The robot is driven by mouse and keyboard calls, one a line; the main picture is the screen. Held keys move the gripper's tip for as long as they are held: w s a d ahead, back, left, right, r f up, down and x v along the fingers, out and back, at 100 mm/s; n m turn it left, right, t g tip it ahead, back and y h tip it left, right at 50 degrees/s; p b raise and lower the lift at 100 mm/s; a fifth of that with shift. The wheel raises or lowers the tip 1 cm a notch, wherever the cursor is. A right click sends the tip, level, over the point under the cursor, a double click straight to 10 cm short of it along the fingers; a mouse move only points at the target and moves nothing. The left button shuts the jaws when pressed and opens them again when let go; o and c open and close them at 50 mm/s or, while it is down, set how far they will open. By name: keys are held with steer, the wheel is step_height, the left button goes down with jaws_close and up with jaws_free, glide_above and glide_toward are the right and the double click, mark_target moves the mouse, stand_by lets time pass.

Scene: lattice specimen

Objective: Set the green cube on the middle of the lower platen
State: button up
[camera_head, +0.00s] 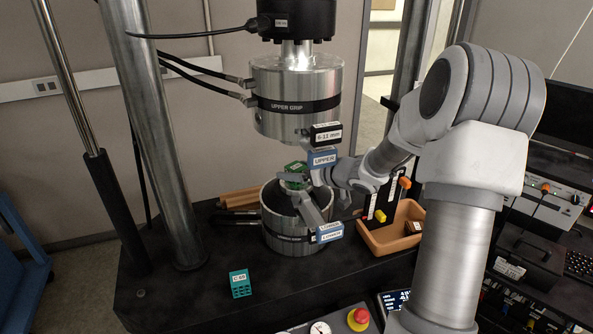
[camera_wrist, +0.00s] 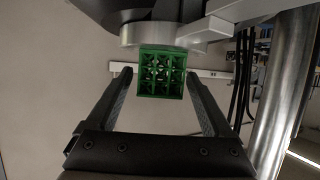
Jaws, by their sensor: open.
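The green cube (camera_head: 293,176), an open lattice, is at the top of the lower grip (camera_head: 290,236), below the upper grip (camera_head: 297,95). In the wrist view the cube (camera_wrist: 161,73) meets a round grey plate (camera_wrist: 135,33), seemingly the lower platen. My gripper (camera_wrist: 161,78) is open, with a finger on each side of the cube and a visible gap at both sides.
A teal block (camera_head: 240,284) with a label stands on the black bench at the front left. A tan bin (camera_head: 385,242) is right of the lower grip. A steel column (camera_head: 158,150) stands at the left. A red stop button (camera_head: 358,316) is at the front edge.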

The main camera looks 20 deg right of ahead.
steer(key=v, duration=1.2)
steer(key=shift+p, duration=0.4)
steer(key=shift+d, duration=0.1)
